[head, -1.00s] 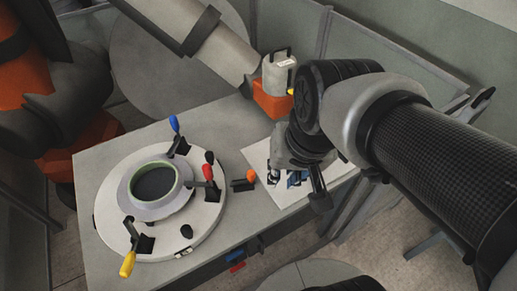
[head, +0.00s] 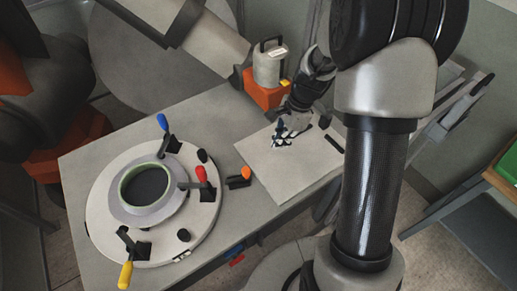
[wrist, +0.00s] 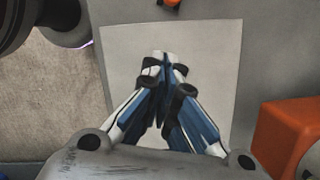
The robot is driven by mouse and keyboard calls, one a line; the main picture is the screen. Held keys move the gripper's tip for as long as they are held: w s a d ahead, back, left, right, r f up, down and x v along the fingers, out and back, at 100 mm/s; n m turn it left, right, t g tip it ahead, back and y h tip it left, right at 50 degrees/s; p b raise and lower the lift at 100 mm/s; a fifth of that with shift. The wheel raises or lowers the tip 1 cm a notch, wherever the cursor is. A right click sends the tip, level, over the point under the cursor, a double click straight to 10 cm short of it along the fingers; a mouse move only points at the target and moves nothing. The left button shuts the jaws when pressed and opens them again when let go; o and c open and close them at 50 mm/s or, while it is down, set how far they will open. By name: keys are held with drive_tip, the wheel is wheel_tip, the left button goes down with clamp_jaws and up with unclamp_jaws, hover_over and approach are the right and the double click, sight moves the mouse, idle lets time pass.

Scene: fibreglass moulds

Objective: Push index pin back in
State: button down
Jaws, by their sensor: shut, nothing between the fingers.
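The likely index pin, with an orange knob and dark body (head: 240,177), sits at the right edge of the round white plate (head: 207,232) in the head view. I cannot tell how far it is pushed in. Part of an orange piece, probably its knob (wrist: 171,2), shows at the top edge of the wrist view. My gripper (head: 277,139) is shut and empty over the pale sheet, to the right of the pin and apart from it. Its fingertips (wrist: 163,62) meet in the wrist view, above the sheet.
The plate carries a ring-shaped mould (head: 121,206) and clamps with blue (head: 162,122), red (head: 201,174) and yellow (head: 125,276) handles. An orange block with a grey canister (head: 268,66) stands behind my gripper. The pale sheet (head: 290,180) lies flat and is mostly clear.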

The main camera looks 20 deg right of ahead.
sight(246, 174)
drive_tip(key=shift+d+f, duration=0.1)
drive_tip(key=shift+f, duration=0.15)
drive_tip(key=b+x, duration=0.3)
drive_tip(key=x, duration=0.7)
drive_tip(key=shift+b, duration=0.35)
drive_tip(key=a, duration=0.3)
drive_tip(key=shift+a+b, duration=0.15)
drive_tip(key=shift+b, duration=0.2)
drive_tip(key=shift+a, duration=0.4)
